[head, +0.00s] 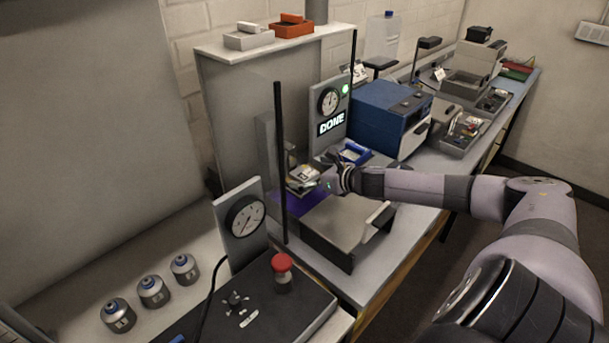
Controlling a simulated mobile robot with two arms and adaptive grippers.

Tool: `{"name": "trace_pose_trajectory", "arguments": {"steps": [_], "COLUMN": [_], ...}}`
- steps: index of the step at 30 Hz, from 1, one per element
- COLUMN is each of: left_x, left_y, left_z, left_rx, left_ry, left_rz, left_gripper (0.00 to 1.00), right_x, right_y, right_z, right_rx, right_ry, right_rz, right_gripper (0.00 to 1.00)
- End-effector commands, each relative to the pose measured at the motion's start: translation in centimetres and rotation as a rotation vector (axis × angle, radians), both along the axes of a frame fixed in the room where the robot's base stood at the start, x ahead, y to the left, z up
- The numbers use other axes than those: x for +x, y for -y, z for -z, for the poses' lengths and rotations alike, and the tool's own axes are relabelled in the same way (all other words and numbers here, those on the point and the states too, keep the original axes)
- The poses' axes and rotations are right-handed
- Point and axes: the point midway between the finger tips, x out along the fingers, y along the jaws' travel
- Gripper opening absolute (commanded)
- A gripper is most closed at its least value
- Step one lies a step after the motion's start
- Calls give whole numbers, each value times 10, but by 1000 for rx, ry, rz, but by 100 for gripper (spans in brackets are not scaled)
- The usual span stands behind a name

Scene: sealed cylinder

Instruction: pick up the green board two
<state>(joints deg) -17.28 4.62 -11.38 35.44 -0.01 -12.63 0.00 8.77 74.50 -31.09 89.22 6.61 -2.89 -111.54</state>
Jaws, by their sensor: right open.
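My right gripper (327,173) reaches in from the right over the bench and is open, though its fingers show small and dark. Just left of its fingertips, a small stack of pale, board-like pieces (303,178) sits above a purple-lit patch. I cannot tell whether the gripper touches this stack. No piece there can be clearly read as green board two at this size; the gripper may hide part of it. My left gripper is not in view.
A panel reading DONE (331,112) stands behind the gripper, beside a blue box (391,117). A dark upright post (281,160) stands left of the stack.

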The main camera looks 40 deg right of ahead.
Motion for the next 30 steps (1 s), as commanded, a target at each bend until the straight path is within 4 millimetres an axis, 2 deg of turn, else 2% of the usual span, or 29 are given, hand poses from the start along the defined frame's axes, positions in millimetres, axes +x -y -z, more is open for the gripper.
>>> {"name": "trace_pose_trajectory", "arguments": {"steps": [12,30], "left_x": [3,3], "left_y": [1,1], "left_z": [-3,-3], "left_rx": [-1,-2], "left_ry": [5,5], "left_rz": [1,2], "left_gripper": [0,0], "right_x": [5,4], "right_y": [-1,-4], "right_z": [2,2], "right_rx": [-2,2], "right_ry": [-1,0], "right_rz": [-2,-7], "right_gripper": [99,59]}}
